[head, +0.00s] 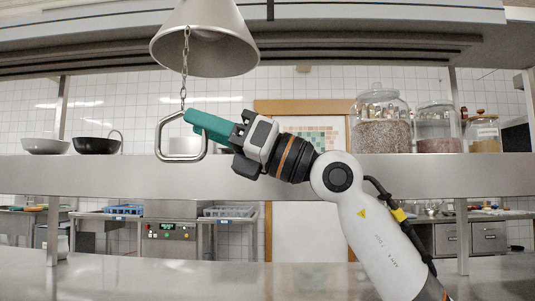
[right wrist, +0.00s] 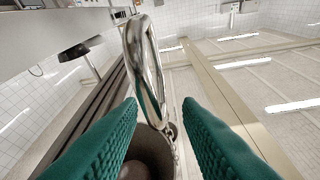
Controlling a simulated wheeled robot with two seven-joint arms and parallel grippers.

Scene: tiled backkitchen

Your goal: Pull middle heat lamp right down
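The heat lamp (head: 205,45) is a grey metal cone hanging at the top of the head view. Its chain (head: 185,62) carries a shiny metal loop handle (head: 160,142), hanging left of centre above the steel shelf. My right gripper (head: 187,116) reaches it from the right, its teal fingers overlapping the loop's upper part. In the right wrist view the two fingers (right wrist: 162,102) are spread wide, with the handle (right wrist: 143,65) in the gap, nearer the left finger. It does not look clamped. The lamp shade (right wrist: 150,165) shows partly behind. My left gripper is out of view.
A steel shelf (head: 290,178) crosses below the handle. The lower counter (head: 180,275) looks clear. A slatted hood (head: 370,45) spans overhead.

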